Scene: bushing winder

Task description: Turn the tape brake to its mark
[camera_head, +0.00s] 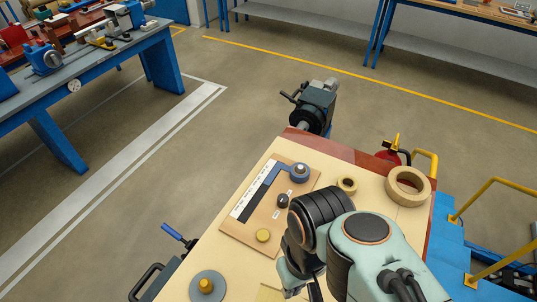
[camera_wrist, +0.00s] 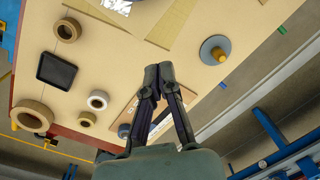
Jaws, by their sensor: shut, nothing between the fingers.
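A tan board (camera_head: 246,232) lies on the bench top, with a white and black strip along its left side. I cannot tell which of these is the tape brake, and no mark is readable. My gripper (camera_wrist: 159,70) is shut and empty, in front of part of the board (camera_wrist: 122,112), apart from the disc.
A large tan ring (camera_head: 408,199) and a small one (camera_head: 347,185) lie at the bench's back right. A black tray (camera_wrist: 57,72) and a white roll (camera_wrist: 98,100) show in the wrist view. A dark machine (camera_head: 315,107) stands behind the bench. Yellow rails (camera_head: 490,200) stand at right.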

